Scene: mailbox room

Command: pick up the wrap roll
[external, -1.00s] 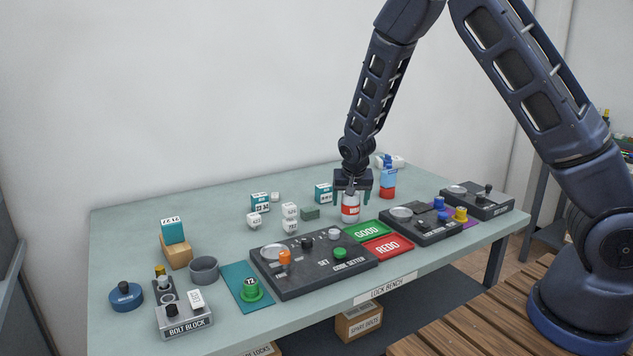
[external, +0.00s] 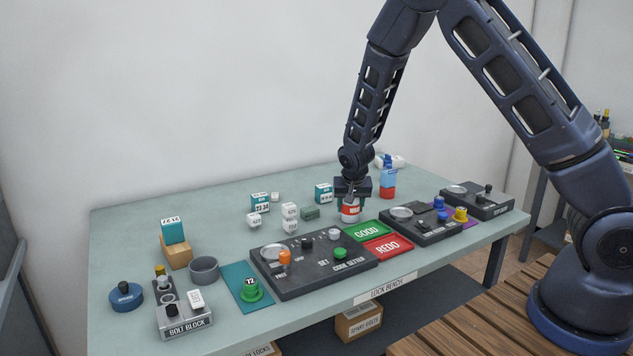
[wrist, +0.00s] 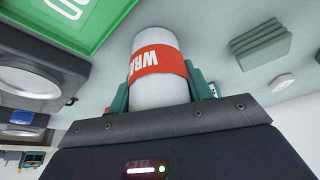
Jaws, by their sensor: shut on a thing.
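The wrap roll (external: 350,212) is a short white cylinder with a red label band. It stands upright on the bench (external: 120,245), behind the green GOOD mat. My gripper (external: 351,200) has come down over it from above, with its fingers on both sides. In the wrist view the wrap roll (wrist: 158,66) sits between the two teal fingers (wrist: 160,92), which are shut on it. The side of the roll inside the gripper is hidden. I cannot tell any gap between the roll and the bench.
The green GOOD mat (external: 367,231) and red REDO mat (external: 388,247) lie in front. The code setter (external: 315,268) is front left and a dark control box (external: 420,226) is right. A green pad stack (external: 310,213) and a blue-and-red bottle (external: 388,180) stand nearby.

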